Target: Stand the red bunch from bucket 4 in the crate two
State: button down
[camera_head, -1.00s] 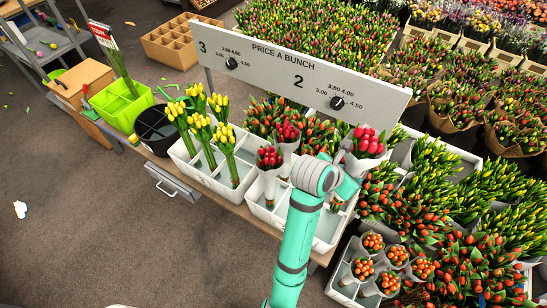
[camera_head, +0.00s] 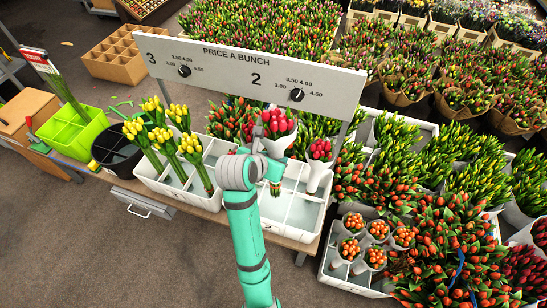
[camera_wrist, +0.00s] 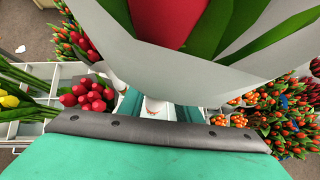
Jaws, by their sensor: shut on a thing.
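My gripper (camera_head: 258,164) is shut on a red tulip bunch (camera_head: 278,124) in a white wrap. It holds the bunch roughly upright over the middle white crate (camera_head: 305,212), below the number 2 on the sign; the stem ends hang over the compartments. In the wrist view the held bunch's wrap (camera_wrist: 190,62) fills the upper middle, and its stems are mostly hidden. Another wrapped red bunch (camera_head: 320,150) stands at the back right of this crate. A red bunch (camera_wrist: 88,95) also shows at the left in the wrist view. My arm covers the crate's left part in the head view.
A white crate (camera_head: 205,200) with yellow tulips stands left of the middle crate. Beyond it are a black bucket (camera_head: 115,150) and a green crate (camera_head: 75,133). The price sign (camera_head: 220,68) stands behind. Wrapped orange bunches fill a crate (camera_head: 345,284) at the lower right.

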aim_at(273, 194)
jog(key=shift+s, duration=0.1)
jog(key=shift+f, duration=11)
jog(key=c, duration=0.6)
grip_release()
jog(key=shift+f, duration=0.1)
jog(key=shift+o, duration=0.2)
jog(key=v, duration=1.1)
jog(key=shift+f, duration=0.1)
